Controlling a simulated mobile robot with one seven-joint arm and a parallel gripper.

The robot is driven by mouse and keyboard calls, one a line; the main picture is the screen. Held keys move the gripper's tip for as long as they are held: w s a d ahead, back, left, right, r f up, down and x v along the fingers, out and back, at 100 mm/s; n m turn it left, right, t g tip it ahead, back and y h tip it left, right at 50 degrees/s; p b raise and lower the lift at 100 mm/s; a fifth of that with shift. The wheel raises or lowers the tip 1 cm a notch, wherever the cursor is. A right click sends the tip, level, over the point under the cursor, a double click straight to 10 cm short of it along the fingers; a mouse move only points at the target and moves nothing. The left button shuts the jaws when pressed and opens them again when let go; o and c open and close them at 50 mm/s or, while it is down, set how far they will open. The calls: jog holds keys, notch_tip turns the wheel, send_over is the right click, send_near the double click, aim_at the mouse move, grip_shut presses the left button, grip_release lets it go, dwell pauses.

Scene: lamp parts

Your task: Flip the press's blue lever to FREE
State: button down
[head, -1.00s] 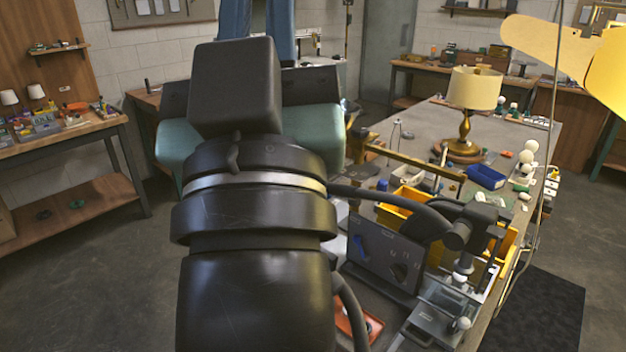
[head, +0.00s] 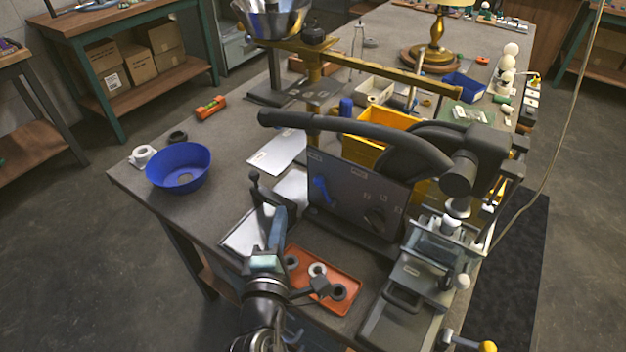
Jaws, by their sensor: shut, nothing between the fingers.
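The press (head: 375,150) stands on the workbench, with a dark upright panel on its front. The blue lever (head: 321,190) is on the left part of that panel and slants from upper left to lower right. The small markings around it are too small to read, so I cannot tell which setting it points to. My gripper (head: 277,228) is in front of the panel, to the left of and below the lever, apart from it. It looks shut and empty; its fingertips are hard to make out against the things behind.
An orange tray (head: 350,283) with several rings lies below the panel. A clamp-like device (head: 405,290) stands to the right. A blue bowl (head: 180,168) is at the left edge. A yellow bin (head: 378,125) sits behind the panel. The bench around the bowl is mostly clear.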

aim_at(325, 192)
jog(key=shift+s+r, duration=0.1)
jog(key=w, duration=0.6)
jog(key=w+d+f, duration=0.1)
jog(key=w, duration=0.2)
jog(key=shift+w+b, duration=0.3)
jog(key=shift+b, duration=0.05)
jog(key=shift+s+d+r+p, duration=0.1)
jog(key=shift+s+d+p, duration=0.1)
jog(key=shift+d+p, duration=0.35)
jog(key=shift+s+d+r+p, duration=0.15)
jog(key=shift+s+d+p, duration=0.1)
jog(key=shift+d+p, duration=0.35)
jog(key=shift+s+d+r+p, duration=0.1)
jog(key=shift+s+d+p, duration=0.1)
jog(key=shift+d+p, duration=0.35)
jog(key=shift+d, duration=0.1)
